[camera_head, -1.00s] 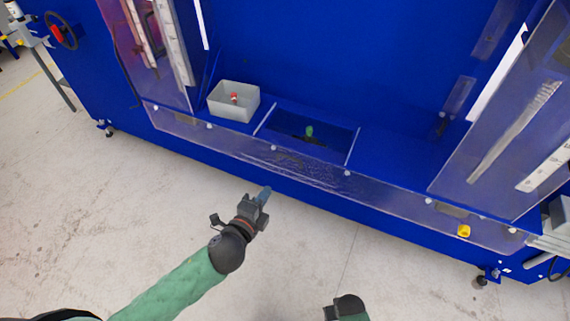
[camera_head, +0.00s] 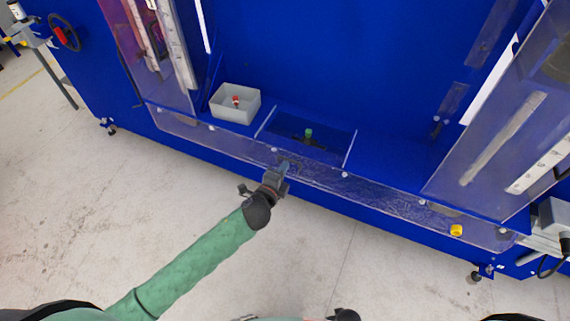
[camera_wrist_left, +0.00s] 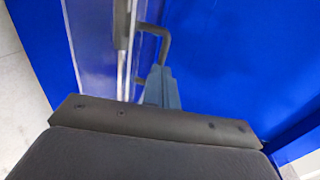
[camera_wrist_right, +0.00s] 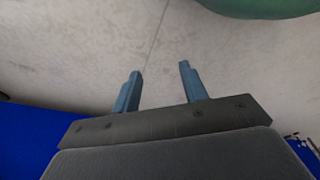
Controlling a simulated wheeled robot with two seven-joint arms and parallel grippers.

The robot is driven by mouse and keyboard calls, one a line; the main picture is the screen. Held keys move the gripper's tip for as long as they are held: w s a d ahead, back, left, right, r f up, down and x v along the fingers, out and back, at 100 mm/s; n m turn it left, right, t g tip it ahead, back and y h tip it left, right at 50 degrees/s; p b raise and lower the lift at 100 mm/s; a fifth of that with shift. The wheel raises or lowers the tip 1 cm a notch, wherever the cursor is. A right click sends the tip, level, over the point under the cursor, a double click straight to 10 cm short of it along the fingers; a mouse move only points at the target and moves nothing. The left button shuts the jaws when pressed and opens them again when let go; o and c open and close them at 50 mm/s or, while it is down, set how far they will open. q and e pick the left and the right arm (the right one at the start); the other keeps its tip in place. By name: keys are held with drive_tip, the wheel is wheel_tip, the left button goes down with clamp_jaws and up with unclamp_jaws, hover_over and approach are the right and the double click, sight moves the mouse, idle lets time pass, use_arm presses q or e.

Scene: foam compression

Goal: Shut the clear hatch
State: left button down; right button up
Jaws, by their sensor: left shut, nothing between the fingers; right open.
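The clear hatch (camera_head: 400,205) is a long see-through panel along the lower front of the blue machine. A dark bent handle (camera_wrist_left: 162,40) stands out from a clear panel in the left wrist view. My left gripper (camera_head: 285,168) is shut and empty at the middle of the hatch. In the left wrist view, its blue-grey fingers (camera_wrist_left: 160,88) are close to the handle; I cannot tell whether they touch it. My right gripper (camera_wrist_right: 158,78) is open and empty over the pale floor. The hatch's hinge line is not clear to me.
A grey bin (camera_head: 235,104) with a red-topped item stands inside the machine. A dark recess (camera_head: 310,132) with a green knob lies beside it. Tall clear side panels (camera_head: 495,125) flank the opening. A yellow knob (camera_head: 456,230) sits at front right. The floor in front is clear.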

use_arm(q)
drive_tip(key=shift+w+d+f, duration=0.15)
drive_tip(key=shift+w+d, duration=0.1)
drive_tip(key=shift+w, duration=0.25)
use_arm(e)
drive_tip(key=shift+s+d+f, duration=0.2)
drive_tip(key=shift+s+f, duration=0.05)
drive_tip(key=shift+f, duration=0.25)
